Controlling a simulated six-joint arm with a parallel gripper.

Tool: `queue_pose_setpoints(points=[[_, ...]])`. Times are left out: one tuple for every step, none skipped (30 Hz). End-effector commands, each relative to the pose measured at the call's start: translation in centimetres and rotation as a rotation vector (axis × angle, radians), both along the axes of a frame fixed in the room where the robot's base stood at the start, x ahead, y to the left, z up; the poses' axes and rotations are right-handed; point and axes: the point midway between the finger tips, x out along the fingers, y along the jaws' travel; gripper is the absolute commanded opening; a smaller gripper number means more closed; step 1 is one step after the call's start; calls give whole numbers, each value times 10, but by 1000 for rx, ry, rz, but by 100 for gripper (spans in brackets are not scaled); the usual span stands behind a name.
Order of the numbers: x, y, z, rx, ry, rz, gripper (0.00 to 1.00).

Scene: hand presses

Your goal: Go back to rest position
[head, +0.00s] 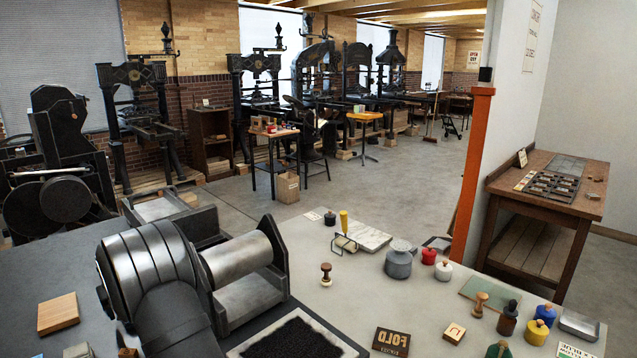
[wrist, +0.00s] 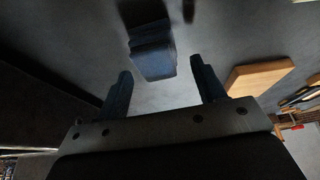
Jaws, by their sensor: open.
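My gripper (wrist: 161,66) shows in the wrist view with its two dark blue fingers spread wide. Nothing is held between them. A blue-grey block-like thing (wrist: 152,60) appears ahead of the fingers, apart from both; dim light hides what it is. A wooden block (wrist: 258,76) lies to the right of the right finger. A wooden block (head: 58,313) also lies on the grey table at the left in the head view. I cannot make out my gripper in the head view.
A large metal cylinder machine (head: 240,257) fills the front centre-left. A framed black bed (head: 293,340) lies beside it. A wooden bench (head: 550,195) stands beyond.

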Motion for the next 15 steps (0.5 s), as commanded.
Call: queue_pose_setpoints(points=[[0, 0, 6, 0, 0, 0, 63], [0, 0, 9, -1, 1, 0, 63], [-1, 0, 12, -2, 2, 0, 63], [-1, 0, 14, -2, 2, 0, 63], [0, 0, 15, -2, 2, 0, 63], [-1, -1, 17, -2, 2, 0, 63], [-1, -1, 18, -2, 2, 0, 63], [-1, -1, 19, -3, 3, 0, 63], [-1, -1, 20, -3, 3, 0, 63], [-1, -1, 20, -3, 3, 0, 63], [-1, -1, 20, -3, 3, 0, 63], [-1, -1, 20, -3, 3, 0, 63], [-1, -1, 20, -3, 3, 0, 63], [-1, -1, 20, -3, 3, 0, 63], [-1, -1, 20, -3, 3, 0, 63]])
